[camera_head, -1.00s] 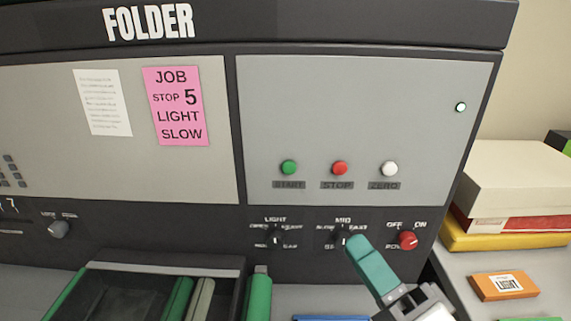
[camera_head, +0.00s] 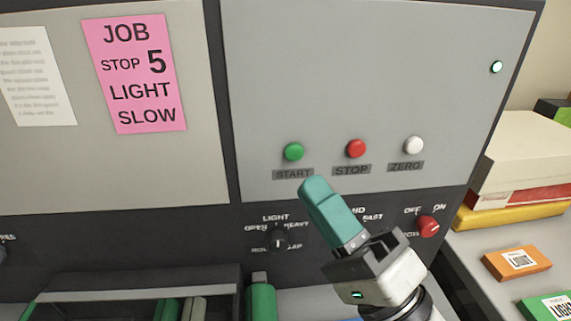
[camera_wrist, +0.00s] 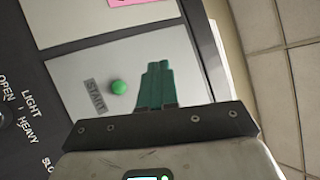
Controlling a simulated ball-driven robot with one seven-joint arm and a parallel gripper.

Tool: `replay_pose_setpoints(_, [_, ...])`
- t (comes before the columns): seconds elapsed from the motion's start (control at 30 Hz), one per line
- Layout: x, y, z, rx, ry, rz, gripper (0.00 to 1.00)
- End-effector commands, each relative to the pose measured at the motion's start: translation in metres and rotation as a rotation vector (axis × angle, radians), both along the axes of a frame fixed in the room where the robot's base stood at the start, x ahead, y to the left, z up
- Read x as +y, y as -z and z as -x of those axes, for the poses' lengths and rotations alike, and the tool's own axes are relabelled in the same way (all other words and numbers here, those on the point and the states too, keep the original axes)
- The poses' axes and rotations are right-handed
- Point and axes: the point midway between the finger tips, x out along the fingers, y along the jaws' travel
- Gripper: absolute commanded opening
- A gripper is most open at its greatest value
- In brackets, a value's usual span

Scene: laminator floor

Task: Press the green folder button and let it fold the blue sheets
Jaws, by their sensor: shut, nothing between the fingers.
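The green START button (camera_head: 293,152) is on the grey panel of the folder, left of the red STOP button (camera_head: 356,148) and the white ZERO button (camera_head: 414,145). My gripper (camera_head: 316,187) has its teal fingers shut with nothing between them. In the head view its tips show just below and right of the START label, over the panel's lower edge. In the wrist view the green button (camera_wrist: 118,87) is left of my finger tips (camera_wrist: 158,68), with a gap between. I see no contact with the button. No blue sheets can be made out clearly.
A LIGHT/HEAVY knob (camera_head: 279,239) and a red OFF/ON knob (camera_head: 429,226) sit below the panel. My gripper hides part of another dial. A pink job card (camera_head: 134,75) reads stop 5, light, slow. Boxes (camera_head: 530,155) and an orange packet (camera_head: 517,262) lie right.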

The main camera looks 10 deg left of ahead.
Motion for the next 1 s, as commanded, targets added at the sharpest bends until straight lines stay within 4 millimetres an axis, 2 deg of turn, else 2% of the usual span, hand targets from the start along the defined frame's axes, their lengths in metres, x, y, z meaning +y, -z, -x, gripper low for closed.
replay_pose_setpoints(0.03, [0.000,0.012,0.000,0.000,0.000,0.000,0.00])
replay_pose_setpoints(0.23, [0.000,0.031,0.000,0.000,0.001,0.001,0.00])
replay_pose_setpoints(0.73, [0.000,0.031,-0.002,0.000,0.001,0.001,0.00])
replay_pose_setpoints(0.87, [0.003,0.031,-0.010,-0.001,0.001,0.001,0.00])
replay_pose_setpoints(1.0, [0.007,0.031,-0.025,-0.001,0.001,0.001,0.00])
